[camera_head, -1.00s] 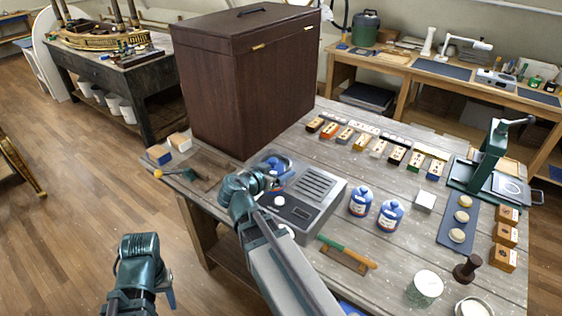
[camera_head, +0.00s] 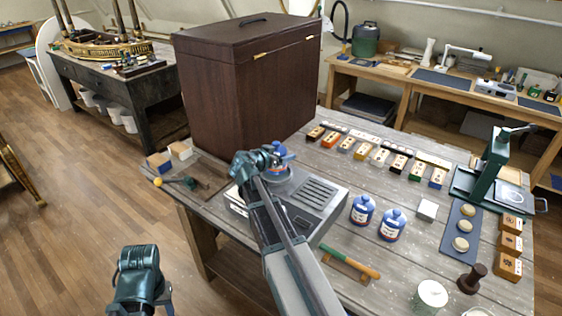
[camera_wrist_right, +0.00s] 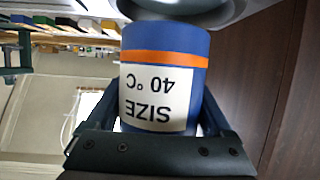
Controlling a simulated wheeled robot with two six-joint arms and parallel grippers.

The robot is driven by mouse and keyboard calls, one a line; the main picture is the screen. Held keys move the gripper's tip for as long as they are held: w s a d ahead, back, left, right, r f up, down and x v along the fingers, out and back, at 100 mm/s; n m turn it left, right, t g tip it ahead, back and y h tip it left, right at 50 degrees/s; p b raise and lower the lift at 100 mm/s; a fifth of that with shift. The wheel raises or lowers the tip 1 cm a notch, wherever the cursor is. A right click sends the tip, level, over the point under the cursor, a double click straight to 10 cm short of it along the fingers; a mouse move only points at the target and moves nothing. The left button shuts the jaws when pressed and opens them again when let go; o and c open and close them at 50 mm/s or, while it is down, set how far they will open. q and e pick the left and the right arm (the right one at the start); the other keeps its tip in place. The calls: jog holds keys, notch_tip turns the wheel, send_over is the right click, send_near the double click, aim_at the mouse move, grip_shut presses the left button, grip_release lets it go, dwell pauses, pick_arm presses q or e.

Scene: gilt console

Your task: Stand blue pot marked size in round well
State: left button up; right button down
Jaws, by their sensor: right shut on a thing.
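The blue pot (camera_wrist_right: 165,55) has an orange band and a white label reading "SIZE 40 °C", upside down in the right wrist view. My right gripper (camera_wrist_right: 168,95) is shut on it, a finger on each side. In the head view the pot (camera_head: 279,151) shows only in part behind my right gripper (camera_head: 264,166), at the back left of the grey warmer (camera_head: 318,190). A round metal rim (camera_wrist_right: 205,18), apparently the well, lies just past the pot's end in the wrist view. I cannot tell if they touch. My left gripper (camera_head: 160,302) is low at bottom left, fingers mostly hidden.
Two blue-and-white jars (camera_head: 377,218) stand right of the warmer. A tall dark wooden case (camera_head: 245,85) stands close behind it. Small labelled blocks (camera_head: 378,157) line the table's back.

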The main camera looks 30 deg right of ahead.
jog(key=shift+w+d, duration=0.15)
jog(key=shift+w, duration=0.05)
jog(key=f+b, duration=0.3)
jog(key=b, duration=0.1)
jog(key=shift+w+d+f, duration=0.2)
jog(key=shift+w+f, duration=0.15)
jog(key=shift+f, duration=0.05)
jog(key=shift+r, duration=0.1)
jog(key=shift+c, duration=1)
grip_release()
jog(key=shift+f, duration=0.2)
jog(key=shift+o, duration=1)
jog(key=shift+r, duration=0.15)
